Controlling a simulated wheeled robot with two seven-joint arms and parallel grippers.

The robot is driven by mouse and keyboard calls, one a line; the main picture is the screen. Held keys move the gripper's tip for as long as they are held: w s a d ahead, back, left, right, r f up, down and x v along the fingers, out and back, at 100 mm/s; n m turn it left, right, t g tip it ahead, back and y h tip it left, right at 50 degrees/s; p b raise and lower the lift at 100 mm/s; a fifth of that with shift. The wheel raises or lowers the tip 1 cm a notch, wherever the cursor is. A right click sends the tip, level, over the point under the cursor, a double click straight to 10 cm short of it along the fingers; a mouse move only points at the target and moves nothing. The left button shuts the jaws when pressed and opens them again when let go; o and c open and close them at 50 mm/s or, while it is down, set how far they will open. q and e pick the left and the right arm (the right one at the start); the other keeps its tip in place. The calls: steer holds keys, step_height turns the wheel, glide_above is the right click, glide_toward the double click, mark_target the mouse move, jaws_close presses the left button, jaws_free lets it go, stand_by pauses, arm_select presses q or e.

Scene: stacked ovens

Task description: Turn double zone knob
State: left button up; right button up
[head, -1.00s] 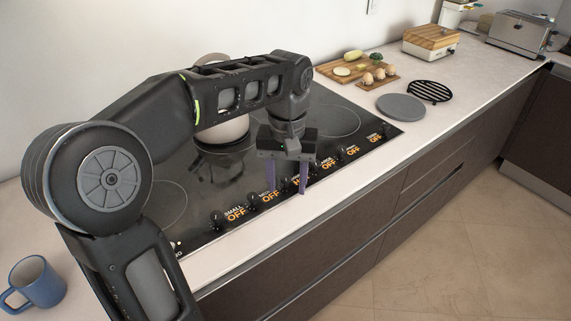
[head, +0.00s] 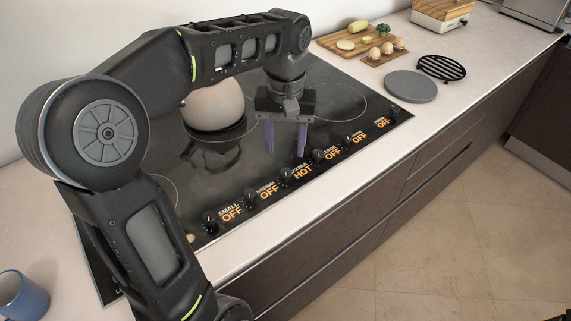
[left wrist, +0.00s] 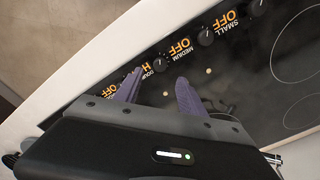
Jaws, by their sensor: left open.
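The double zone knob (head: 285,174) is a small black knob on the front strip of the cooktop, with the orange word HOT beside its label. It also shows in the left wrist view (left wrist: 160,65), where a finger partly covers its label. My left gripper (head: 286,153) is open and empty, its two purple fingers pointing down just behind the knob in the head view, apart from it as far as I can see. The fingers also show in the left wrist view (left wrist: 158,85). My right gripper is not in view.
The other knobs, including medium (head: 250,195) and large (head: 318,156), read OFF. A round pale pot (head: 214,106) stands on the black cooktop (head: 225,165) behind my arm. A blue mug (head: 22,297) is at lower left. A cutting board and grey disc (head: 410,87) lie to the right.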

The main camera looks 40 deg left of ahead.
mark_target(286, 171)
arm_select(q)
step_height(286, 171, down, 7)
steer(key=shift+f, duration=0.2)
steer(key=shift+c, duration=0.6)
jaws_close()
